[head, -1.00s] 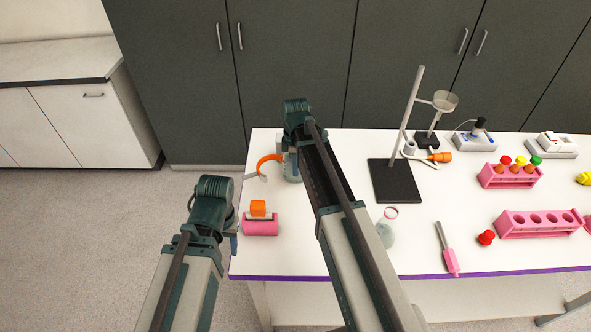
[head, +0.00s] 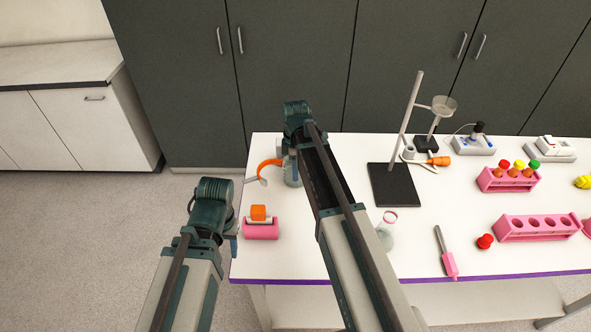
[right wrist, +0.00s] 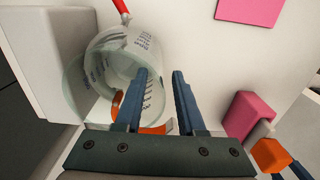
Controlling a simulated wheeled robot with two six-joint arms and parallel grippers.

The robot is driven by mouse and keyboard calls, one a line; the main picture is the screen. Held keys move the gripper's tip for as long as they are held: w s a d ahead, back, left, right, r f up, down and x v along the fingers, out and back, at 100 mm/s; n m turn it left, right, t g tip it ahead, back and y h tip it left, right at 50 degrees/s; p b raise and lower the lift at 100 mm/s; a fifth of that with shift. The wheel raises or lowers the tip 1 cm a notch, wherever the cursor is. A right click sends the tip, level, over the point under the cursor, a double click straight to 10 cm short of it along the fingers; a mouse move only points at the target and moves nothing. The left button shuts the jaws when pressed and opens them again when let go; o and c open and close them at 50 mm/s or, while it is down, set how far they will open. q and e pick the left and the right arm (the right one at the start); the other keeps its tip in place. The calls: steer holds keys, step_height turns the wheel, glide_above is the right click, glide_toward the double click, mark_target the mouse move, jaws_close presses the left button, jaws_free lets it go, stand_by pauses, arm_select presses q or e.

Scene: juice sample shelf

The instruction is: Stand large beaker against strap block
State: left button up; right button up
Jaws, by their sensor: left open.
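The large beaker (right wrist: 118,65), clear with printed marks, is close below my right gripper (right wrist: 161,72) in the right wrist view. One blue finger overlaps the beaker and the other is outside its right side, with a gap between the tips. In the head view the beaker (head: 291,174) is mostly hidden by my right arm. A white block (right wrist: 45,60) is close to the beaker's left side; I cannot tell if it is the strap block. An orange curved strap (head: 268,164) is left of the beaker. My left gripper (head: 234,235) is open at the table's left edge.
A pink holder (head: 261,231) with an orange piece (head: 258,212) is near the left gripper. A flask (head: 386,232), a black stand base (head: 393,185), a pink-handled tool (head: 449,264) and pink racks (head: 537,228) are to the right. Bare tabletop lies in front.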

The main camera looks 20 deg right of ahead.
step_height(320, 180, up, 11)
steer(key=p, duration=1)
steer(key=shift+r, duration=0.1)
arm_select(q)
step_height(320, 180, up, 11)
arm_select(e)
steer(key=s+a+m, duration=0.5)
steer(key=s+a, duration=0.1)
steer(key=s, duration=0.5)
steer(key=s+a+m+h, duration=0.1)
steer(key=s+a+m, duration=0.5)
steer(key=s, duration=0.5)
steer(key=shift+s+a, duration=0.3)
steer(key=shift+a, duration=0.4)
step_height(320, 180, down, 11)
steer(key=b, duration=1)
steer(key=shift+r, duration=0.2)
arm_select(q)
step_height(320, 180, down, 10)
arm_select(e)
steer(key=shift+r, duration=0.2)
